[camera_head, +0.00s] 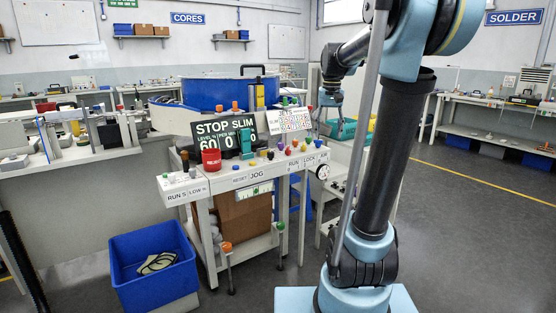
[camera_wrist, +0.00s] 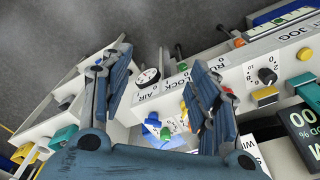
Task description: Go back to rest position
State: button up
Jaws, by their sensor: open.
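My gripper (camera_wrist: 160,100) shows in the wrist view with its two blue-grey fingers spread wide apart and nothing between them. Beyond the fingers are the control console's right end and a round white dial gauge (camera_wrist: 147,77). In the head view my arm rises at the right and bends over toward the console (camera_head: 250,173). The gripper end (camera_head: 331,97) hangs small and partly unclear at the back right of the console, above a teal tray (camera_head: 338,128).
A big blue bowl (camera_head: 215,92) sits behind the console. Workbenches line the left (camera_head: 70,158) and the right wall (camera_head: 490,106). The floor at the right (camera_head: 480,210) is clear.

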jog(key=s+f, duration=1.1)
jog(key=s, duration=0.3)
jog(key=s+f+n+t, duration=0.1)
jog(key=s+f, duration=1.1)
jog(key=s, duration=0.2)
jog(key=shift+f+n, duration=0.3)
jog(key=shift+d, duration=0.1)
jog(key=shift+w+f, duration=0.2)
jog(key=shift+w, duration=0.2)
